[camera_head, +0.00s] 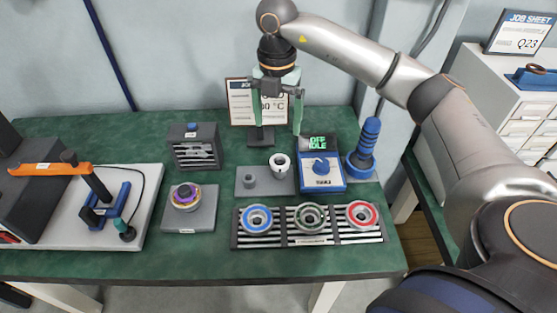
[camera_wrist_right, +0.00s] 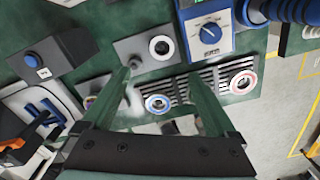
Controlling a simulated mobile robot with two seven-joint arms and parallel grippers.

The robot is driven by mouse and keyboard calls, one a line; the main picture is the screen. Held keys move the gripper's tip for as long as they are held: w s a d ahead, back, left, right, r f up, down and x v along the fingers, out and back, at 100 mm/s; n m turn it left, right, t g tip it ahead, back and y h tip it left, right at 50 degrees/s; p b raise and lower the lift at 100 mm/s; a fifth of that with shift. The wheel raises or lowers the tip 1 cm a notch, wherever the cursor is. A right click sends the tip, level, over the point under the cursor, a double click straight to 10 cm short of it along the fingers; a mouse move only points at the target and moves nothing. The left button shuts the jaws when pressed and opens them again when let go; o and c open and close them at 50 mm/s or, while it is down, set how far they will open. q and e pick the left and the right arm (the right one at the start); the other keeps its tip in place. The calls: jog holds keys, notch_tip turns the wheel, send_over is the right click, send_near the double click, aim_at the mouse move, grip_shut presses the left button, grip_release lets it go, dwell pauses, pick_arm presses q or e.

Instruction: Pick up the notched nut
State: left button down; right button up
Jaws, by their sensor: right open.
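The notched nut appears to be the whitish ring (camera_head: 279,165) with a dark bore, on a grey plate (camera_head: 245,192) at the middle of the bench. It also shows in the right wrist view (camera_wrist_right: 160,47); its notches are too small to make out clearly. My right gripper (camera_head: 279,127) is open and empty, pointing down above and behind the nut, with its green fingers apart. In the right wrist view the fingertips (camera_wrist_right: 158,75) frame the area by the plate, and the nut lies beyond them. My left gripper is not in view.
A grey peg (camera_head: 249,181) stands on the same plate. A blue heater-like box (camera_head: 320,183) and blue-handled tool (camera_head: 368,148) are right of the nut. A slotted rack (camera_head: 285,238) with three coloured rings is in front. A sign stands behind the gripper.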

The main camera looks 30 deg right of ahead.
send_over(279, 163)
jog(key=f, duration=0.6)
jog(key=shift+a+f, duration=0.2)
jog(key=shift+a, duration=0.05)
jog(key=shift+d+f+p, duration=0.2)
jog(key=shift+f+p, duration=0.1)
jog(key=shift+f, duration=2.45)
grip_shut()
